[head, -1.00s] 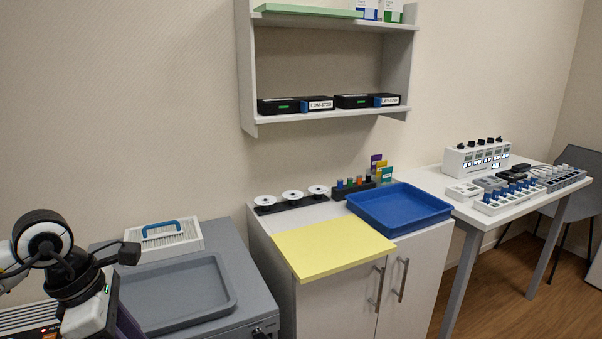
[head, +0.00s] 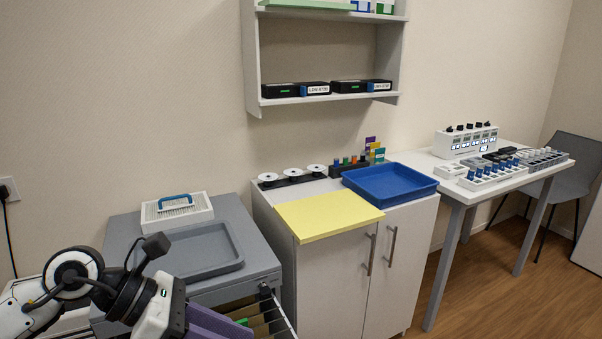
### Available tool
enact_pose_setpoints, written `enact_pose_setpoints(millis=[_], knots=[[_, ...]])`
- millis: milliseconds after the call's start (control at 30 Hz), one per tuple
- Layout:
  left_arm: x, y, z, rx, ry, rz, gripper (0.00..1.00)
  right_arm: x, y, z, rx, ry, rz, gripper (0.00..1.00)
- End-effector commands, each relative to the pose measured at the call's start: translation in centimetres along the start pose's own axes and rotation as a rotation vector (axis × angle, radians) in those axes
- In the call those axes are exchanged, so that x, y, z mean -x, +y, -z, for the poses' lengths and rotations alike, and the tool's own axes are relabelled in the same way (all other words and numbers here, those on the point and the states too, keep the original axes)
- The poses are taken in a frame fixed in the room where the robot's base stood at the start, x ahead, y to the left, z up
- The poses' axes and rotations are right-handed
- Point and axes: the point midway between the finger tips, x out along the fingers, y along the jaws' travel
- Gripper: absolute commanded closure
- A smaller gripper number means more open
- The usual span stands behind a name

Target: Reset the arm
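My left arm's wrist (head: 125,290) is at the lower left of the head view, in front of the grey cabinet. The white and black gripper body (head: 162,306) points down towards the picture's bottom edge. Its fingertips are hidden or cut off, so I cannot tell whether it is open or shut. A purple panel (head: 212,324) shows right beside it; I cannot tell whether it is held. My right arm and gripper are not in view.
The grey cabinet (head: 262,258) has an open drawer with several coloured folders (head: 262,322). A grey tray (head: 236,266) and a white box with a blue handle (head: 176,214) stand on it. A yellow board (head: 328,215) and blue tray (head: 432,186) lie on the white cabinet. Open floor (head: 480,280) is at right.

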Motion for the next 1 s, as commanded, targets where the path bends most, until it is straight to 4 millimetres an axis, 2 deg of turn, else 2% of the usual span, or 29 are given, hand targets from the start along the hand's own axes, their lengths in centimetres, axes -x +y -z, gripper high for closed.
enact_pose_setpoints(millis=[33,100,167,233,333,433,467,567,600,667,700,767,800,900,933,1000], knots=[[-1.1,-1.7,-1.7,0.035,-0.094,0.051,0.70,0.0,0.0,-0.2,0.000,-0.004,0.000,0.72],[-1.8,-4.0,-4.9,0.111,-0.265,0.126,0.70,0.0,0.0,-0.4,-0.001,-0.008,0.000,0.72],[-1.6,-5.7,-8.1,0.210,-0.438,0.196,0.70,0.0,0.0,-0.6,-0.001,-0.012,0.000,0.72],[-0.3,-6.8,-11.5,0.357,-0.649,0.271,0.70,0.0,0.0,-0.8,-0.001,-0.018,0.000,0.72],[2.8,-6.0,-14.7,0.611,-0.932,0.354,0.70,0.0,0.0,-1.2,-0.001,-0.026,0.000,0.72],[6.2,-3.1,-15.2,0.910,-1.189,0.401,0.70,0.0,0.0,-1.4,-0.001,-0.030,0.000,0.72],[7.0,-1.9,-14.7,1.008,-1.260,0.408,0.70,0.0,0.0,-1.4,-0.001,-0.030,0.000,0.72],[9.1,2.4,-11.2,1.356,-1.475,0.402,0.70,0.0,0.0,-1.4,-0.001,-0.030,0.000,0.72],[9.4,4.1,-8.9,1.502,-1.550,0.383,0.70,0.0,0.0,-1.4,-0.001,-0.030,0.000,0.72],[9.4,6.1,-4.9,1.730,-1.648,0.344,0.70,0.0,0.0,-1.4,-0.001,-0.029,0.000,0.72],[9.1,7.1,-1.9,1.878,-1.700,0.306,0.70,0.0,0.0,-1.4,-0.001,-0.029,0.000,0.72],[8.2,7.8,2.5,2.089,-1.760,0.241,0.70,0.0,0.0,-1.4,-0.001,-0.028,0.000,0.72],[7.4,7.9,5.5,2.227,-1.788,0.187,0.70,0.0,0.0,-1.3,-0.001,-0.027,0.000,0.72],[5.3,6.6,12.6,2.545,-1.823,0.035,0.70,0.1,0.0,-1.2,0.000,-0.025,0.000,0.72],[4.7,6.0,14.4,-2.535,1.758,0.013,0.70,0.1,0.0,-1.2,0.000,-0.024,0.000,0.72],[3.4,4.3,18.0,-2.473,1.604,0.107,0.70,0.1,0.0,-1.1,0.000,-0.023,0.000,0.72]])
